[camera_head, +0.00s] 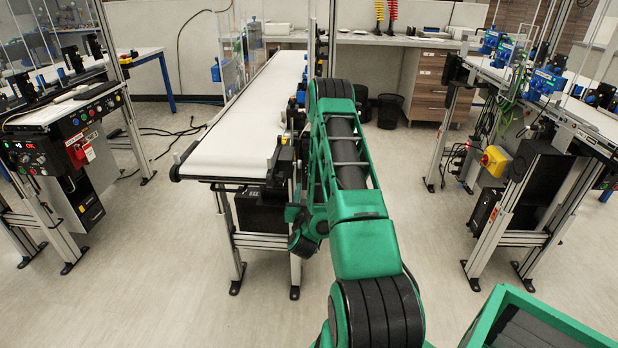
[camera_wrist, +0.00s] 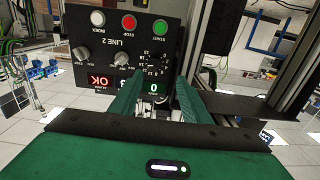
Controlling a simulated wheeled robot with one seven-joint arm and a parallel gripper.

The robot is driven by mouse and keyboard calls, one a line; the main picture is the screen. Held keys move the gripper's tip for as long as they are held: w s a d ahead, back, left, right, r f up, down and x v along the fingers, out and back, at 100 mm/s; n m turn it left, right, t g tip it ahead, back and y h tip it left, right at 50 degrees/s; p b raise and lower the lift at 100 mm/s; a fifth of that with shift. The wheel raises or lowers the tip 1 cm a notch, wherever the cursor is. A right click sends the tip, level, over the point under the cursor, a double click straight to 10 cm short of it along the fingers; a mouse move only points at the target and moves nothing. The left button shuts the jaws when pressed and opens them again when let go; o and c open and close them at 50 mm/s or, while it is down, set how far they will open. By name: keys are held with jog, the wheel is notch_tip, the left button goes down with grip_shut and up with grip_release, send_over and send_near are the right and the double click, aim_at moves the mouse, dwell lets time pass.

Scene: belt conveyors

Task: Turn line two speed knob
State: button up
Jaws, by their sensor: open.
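In the wrist view a dark control panel (camera_wrist: 110,35), labelled LINE 2, appears upside down. It bears a silver knob (camera_wrist: 121,58) in the middle, a second silver knob (camera_wrist: 83,55) to its left, and a numbered dial scale (camera_wrist: 157,56) to the right. I cannot read which control is the speed knob. My gripper (camera_wrist: 161,80) is open; its two green fingers point at the panel near the dial scale, with a green-lit display (camera_wrist: 153,87) showing 0 between them. Nothing is visibly held, and contact cannot be told. In the head view my arm hides the gripper and this panel.
The panel also has white, red (camera_wrist: 129,22) and green (camera_wrist: 160,28) buttons and a red OK display (camera_wrist: 101,80). A white belt conveyor (camera_head: 245,120) lies left of my arm. Other conveyor stations stand left (camera_head: 65,110) and right (camera_head: 590,120). Open floor lies between them.

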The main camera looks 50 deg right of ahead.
jog(key=x, duration=0.9)
jog(key=shift+s+d, duration=0.3)
jog(key=shift+d, duration=0.2)
jog(key=c, duration=1)
jog(key=shift+c, duration=0.2)
